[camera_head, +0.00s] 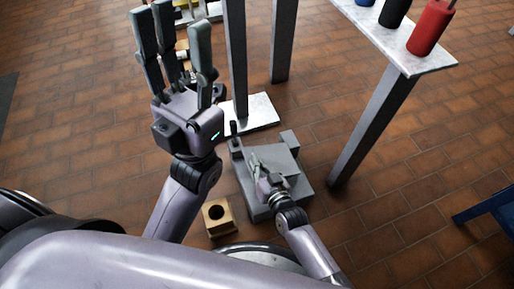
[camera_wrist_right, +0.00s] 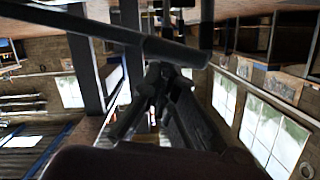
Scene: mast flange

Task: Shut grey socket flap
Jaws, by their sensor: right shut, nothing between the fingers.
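A grey block-like fixture (camera_head: 259,205) stands low on the floor in the head view, with a raised grey piece (camera_head: 290,139) at its back right corner and a small dark upright post at its back left. I cannot tell which part is the flap. My right gripper (camera_head: 256,162) is over the top of the fixture and hides part of it; contact cannot be told. In the right wrist view the fingers of this gripper (camera_wrist_right: 160,75) are together and empty. My left gripper (camera_head: 172,30) is raised at the upper left, fingers spread, empty, away from the fixture.
A tan block with a round hole (camera_head: 218,216) sits on the floor left of the fixture. A shelf (camera_head: 388,42) with red, black and blue cylinders is at upper right.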

